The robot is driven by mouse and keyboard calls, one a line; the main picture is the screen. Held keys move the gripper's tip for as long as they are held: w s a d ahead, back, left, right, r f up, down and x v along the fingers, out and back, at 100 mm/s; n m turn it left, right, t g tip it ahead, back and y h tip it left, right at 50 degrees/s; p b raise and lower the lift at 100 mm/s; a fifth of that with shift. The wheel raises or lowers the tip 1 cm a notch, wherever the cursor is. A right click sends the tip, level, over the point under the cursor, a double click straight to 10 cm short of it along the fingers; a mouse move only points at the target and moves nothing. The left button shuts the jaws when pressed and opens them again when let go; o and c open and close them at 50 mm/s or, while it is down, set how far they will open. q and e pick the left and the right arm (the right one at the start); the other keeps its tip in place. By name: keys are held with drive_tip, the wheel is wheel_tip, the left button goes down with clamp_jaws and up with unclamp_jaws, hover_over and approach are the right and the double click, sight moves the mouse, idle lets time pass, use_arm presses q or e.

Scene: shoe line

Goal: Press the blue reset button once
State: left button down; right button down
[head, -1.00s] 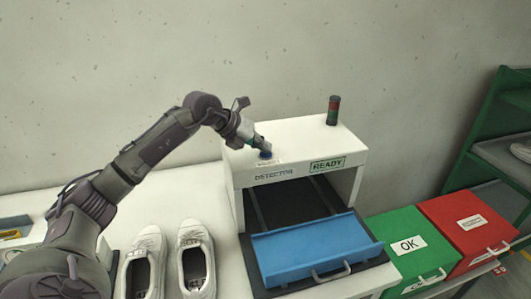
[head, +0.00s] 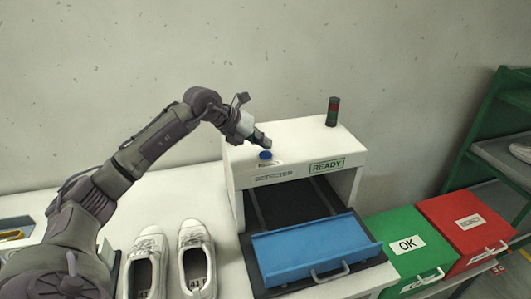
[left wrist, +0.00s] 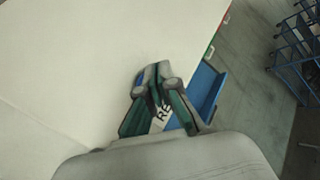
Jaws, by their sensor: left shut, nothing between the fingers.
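The blue reset button (head: 265,155) sits on the front part of the white detector's top (head: 300,132), above the "DETECTOR" lettering. My left gripper (head: 266,143) is shut and empty, just above and behind the button, apart from it in the head view. In the left wrist view the shut fingertips (left wrist: 155,70) point over the white top, and a small bit of blue shows beside them at the left. The display (head: 327,165) on the detector's front reads "READY". My right gripper is not in view.
A signal light (head: 333,111) stands on the detector's back right. A blue tray (head: 315,249) sits in front of the opening. Two white shoes (head: 196,258) lie at the left. A green OK box (head: 408,250) and a red box (head: 466,228) stand at the right.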

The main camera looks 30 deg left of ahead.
sight(263, 154)
use_arm(q)
drive_tip(key=shift+r+p, duration=1.85)
drive_tip(key=shift+r, duration=0.75)
